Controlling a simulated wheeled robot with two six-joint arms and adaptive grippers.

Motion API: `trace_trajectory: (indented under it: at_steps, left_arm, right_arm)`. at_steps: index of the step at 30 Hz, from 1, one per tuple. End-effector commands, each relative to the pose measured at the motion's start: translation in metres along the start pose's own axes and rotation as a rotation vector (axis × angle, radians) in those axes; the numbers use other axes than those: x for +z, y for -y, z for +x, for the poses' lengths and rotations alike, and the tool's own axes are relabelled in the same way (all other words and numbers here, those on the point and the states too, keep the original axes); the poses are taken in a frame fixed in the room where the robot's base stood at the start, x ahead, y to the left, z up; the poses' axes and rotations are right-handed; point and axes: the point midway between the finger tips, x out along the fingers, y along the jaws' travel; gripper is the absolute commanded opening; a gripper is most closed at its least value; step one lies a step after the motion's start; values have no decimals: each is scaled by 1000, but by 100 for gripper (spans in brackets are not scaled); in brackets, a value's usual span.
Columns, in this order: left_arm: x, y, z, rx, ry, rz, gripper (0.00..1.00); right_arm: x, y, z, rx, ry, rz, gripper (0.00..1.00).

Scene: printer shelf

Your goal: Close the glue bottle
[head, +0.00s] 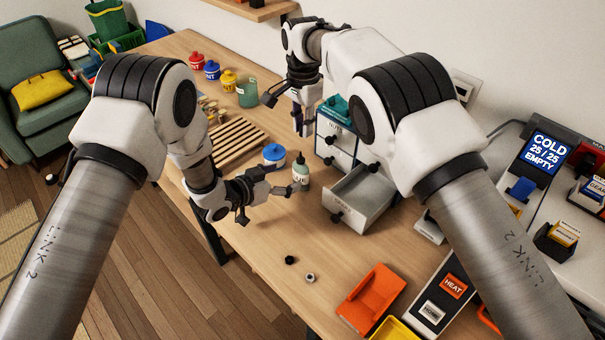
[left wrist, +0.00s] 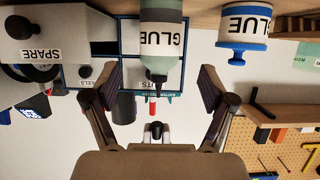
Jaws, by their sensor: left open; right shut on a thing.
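The glue bottle (head: 301,172), pale green with a white label and dark nozzle, stands upright on the table. The upside-down left wrist view shows the bottle (left wrist: 160,40) from the side, no cap visible on its nozzle. My left gripper (head: 287,180) is open, its fingers reaching toward the bottle; the left wrist view shows the bottle beyond and between the fingertips (left wrist: 161,90). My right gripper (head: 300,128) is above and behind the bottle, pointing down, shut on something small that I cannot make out. A small red thing (left wrist: 152,107) shows in line with the nozzle; its identity is unclear.
A blue-lidded glue pot (head: 274,156) stands left of the bottle. An open grey drawer (head: 362,190) juts out from the cabinet on the right. A black nut (head: 290,260) and a pale nut (head: 310,278) lie in front. A wooden rack (head: 228,140) lies behind left.

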Motion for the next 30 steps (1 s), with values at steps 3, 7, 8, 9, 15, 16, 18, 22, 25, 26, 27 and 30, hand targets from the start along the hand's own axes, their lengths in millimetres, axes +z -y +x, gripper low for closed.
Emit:
trace_trajectory:
  at_steps: [3, 7, 8, 9, 15, 16, 18, 22, 25, 26, 27, 30]
  left_arm:
    - [0, -1, 24, 2, 0, 1, 83]
    - [0, -1, 49, 1, -1, 0, 83]
    - [0, -1, 54, 1, -1, -1, 83]
    - [0, 0, 60, 1, -1, -1, 83]
    - [0, -1, 76, 0, 0, -2, 83]
    - [0, -1, 77, 0, 0, -2, 83]
    - [0, 0, 77, 0, 1, -3, 83]
    - [0, 0, 77, 0, 0, -2, 83]
    - [0, 0, 77, 0, 0, -2, 59]
    - [0, 0, 77, 0, 0, -2, 48]
    - [0, 0, 77, 0, 0, -2, 34]
    - [0, 0, 77, 0, 1, -2, 0]
  right_arm:
    - [0, 0, 0, 0, -1, -1, 7]
    - [0, 0, 0, 0, -1, -1, 7]
    - [0, 0, 0, -1, -1, -1, 7]
    - [0, 0, 0, -1, 0, -1, 7]
    - [0, 0, 0, 0, 0, -1, 7]
    - [0, 0, 0, 0, 0, -1, 7]
    - [0, 0, 0, -1, 0, -1, 7]
    - [0, 0, 0, -1, -1, -1, 7]
    - [0, 0, 0, -1, -1, -1, 7]
    - [0, 0, 0, -1, -1, -1, 7]
    - [0, 0, 0, -1, -1, -1, 7]
    - [0, 0, 0, -1, -1, -1, 7]
